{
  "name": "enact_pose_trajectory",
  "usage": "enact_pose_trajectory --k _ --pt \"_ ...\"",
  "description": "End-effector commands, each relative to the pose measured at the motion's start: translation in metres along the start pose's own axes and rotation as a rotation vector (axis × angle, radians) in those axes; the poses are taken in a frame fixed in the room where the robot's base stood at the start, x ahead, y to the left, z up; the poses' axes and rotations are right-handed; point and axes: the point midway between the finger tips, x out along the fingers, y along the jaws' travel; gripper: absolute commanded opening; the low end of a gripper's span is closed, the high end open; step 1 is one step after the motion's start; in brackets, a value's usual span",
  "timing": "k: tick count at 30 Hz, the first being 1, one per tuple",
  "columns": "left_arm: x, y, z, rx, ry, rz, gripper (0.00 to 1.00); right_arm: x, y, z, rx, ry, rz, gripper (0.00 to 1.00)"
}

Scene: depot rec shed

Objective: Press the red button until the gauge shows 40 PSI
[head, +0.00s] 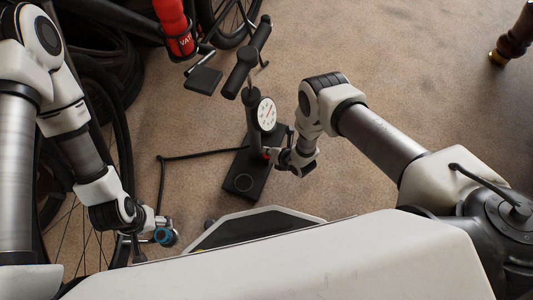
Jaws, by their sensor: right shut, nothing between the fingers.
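A black floor pump stands upright on the carpet, with a T-handle (247,57) on top and a dark base (243,180) below. Its round white gauge (267,114) faces up; the needle reading is too small to tell. A small spot of red, seemingly the red button (265,156), shows low on the pump beside my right fingertips. My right gripper (271,153) is shut and empty, at the pump's lower right; whether it touches the button I cannot tell. My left gripper (160,228) is at the lower left, by a blue part (164,236); its fingers are unclear.
A thin black hose (195,155) runs from the pump leftward, then down toward my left gripper. A bicycle wheel (75,235) stands at the left. A bike with a red bottle (174,25) is at the top. Carpet (400,80) is clear at the right, with a wooden leg (512,38) in the corner.

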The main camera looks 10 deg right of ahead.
Motion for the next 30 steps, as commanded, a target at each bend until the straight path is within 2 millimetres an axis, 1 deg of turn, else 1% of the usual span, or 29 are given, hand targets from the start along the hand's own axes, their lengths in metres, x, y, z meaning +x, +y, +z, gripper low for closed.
enact_pose_trajectory --k 8,18,30 --pt "0.009 0.000 0.000 0.000 0.000 0.000 0.73 0.006 -0.005 -0.005 0.000 0.000 0.000 0.00" --pt "0.008 0.000 0.000 0.000 0.000 0.000 0.73 0.006 -0.004 -0.004 0.000 0.000 0.000 0.00" --pt "0.012 0.000 0.000 0.000 0.000 0.000 0.73 0.009 -0.007 -0.007 0.000 0.000 0.000 0.00"
